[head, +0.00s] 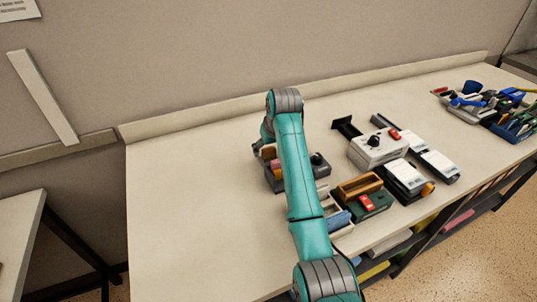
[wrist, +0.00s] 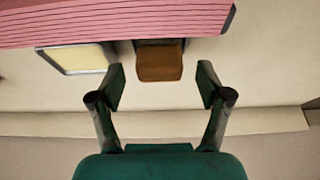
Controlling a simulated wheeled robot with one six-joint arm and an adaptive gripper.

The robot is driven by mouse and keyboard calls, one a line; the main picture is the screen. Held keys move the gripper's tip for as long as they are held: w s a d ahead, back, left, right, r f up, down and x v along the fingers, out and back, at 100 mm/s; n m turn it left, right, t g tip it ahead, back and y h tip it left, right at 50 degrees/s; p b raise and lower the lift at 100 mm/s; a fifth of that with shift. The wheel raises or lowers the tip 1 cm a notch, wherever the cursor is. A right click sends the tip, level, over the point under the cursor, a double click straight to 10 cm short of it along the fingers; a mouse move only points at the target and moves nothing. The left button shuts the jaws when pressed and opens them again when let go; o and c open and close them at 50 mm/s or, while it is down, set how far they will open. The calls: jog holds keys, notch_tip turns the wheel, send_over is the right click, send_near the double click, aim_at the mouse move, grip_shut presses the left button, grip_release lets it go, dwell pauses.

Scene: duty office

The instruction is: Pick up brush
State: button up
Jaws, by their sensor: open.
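A brown wooden block-like piece (wrist: 160,64), with a dark strip along its upper side, looks like the brush, but I cannot be sure. My gripper (wrist: 162,78) is open, with one finger on each side of this piece and visible gaps to both. The piece is near the fingertips, and I see no contact. In the head view a small brown piece (head: 268,151) shows left of my arm, perhaps the same thing. My arm hides most of my gripper there, and part of the dark tray (head: 274,182) around it.
A pink ribbed thing (wrist: 110,22) spans the top of the wrist view, with a pale framed pad (wrist: 76,59) below it. Right of my arm are a wooden box (head: 360,186), a white device (head: 378,149) and tool trays (head: 470,110). The table's left part (head: 185,210) is clear.

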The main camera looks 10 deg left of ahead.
aim_at(269, 149)
jog(key=shift+w+a+f, duration=0.1)
jog(key=shift+w+f, duration=0.05)
jog(key=shift+f, duration=0.25)
jog(key=c, duration=1.1)
jog(key=shift+r, duration=0.15)
notch_tip(269, 149, up, 10)
jog(key=shift+f, duration=0.1)
jog(key=o, duration=0.5)
jog(key=shift+c, duration=0.2)
jog(key=c, duration=0.5)
